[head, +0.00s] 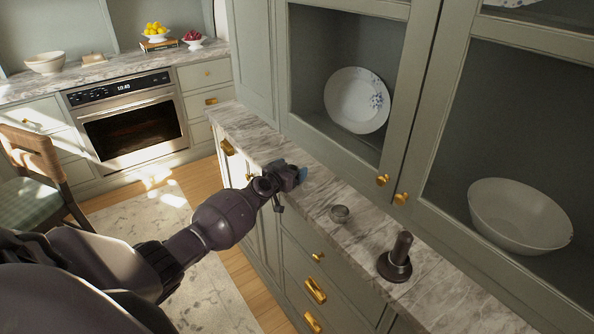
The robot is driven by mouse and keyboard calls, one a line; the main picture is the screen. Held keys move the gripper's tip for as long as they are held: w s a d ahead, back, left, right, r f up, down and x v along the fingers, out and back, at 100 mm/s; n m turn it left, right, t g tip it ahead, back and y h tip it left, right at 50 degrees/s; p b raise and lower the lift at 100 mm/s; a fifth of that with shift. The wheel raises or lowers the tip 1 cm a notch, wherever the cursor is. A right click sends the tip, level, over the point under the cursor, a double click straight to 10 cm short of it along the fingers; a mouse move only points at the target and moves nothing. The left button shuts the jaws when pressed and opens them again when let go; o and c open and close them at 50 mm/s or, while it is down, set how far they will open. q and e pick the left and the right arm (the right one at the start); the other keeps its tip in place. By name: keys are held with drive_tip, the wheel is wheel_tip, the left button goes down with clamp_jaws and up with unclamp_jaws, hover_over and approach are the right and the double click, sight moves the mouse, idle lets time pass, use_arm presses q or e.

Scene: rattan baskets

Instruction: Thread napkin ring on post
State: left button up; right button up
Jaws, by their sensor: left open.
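The napkin ring (340,213) is a small grey ring lying on the marble counter, near its front edge. The post (401,250) is a dark upright peg on a round base, standing on the counter to the right of the ring and nearer to me. Nothing is seen around its shaft. My left gripper (297,176) is over the counter to the left of the ring, apart from it. It is open and I see nothing held; its fingers are small and partly hidden by its own body. My right gripper is out of view.
The narrow marble counter (445,300) runs along glass-front cabinets with brass knobs (382,180). A plate (357,100) and a white bowl (520,215) are inside. Brass-handled drawers (315,290) are below. A chair (35,175) stands at left. The counter between ring and post is clear.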

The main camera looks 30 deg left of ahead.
use_arm(q)
drive_tip(key=shift+s, duration=0.1)
drive_tip(key=shift+c, duration=0.5)
drive_tip(key=c, duration=0.7)
drive_tip(key=shift+c, duration=1.1)
drive_tip(key=shift+r, duration=0.1)
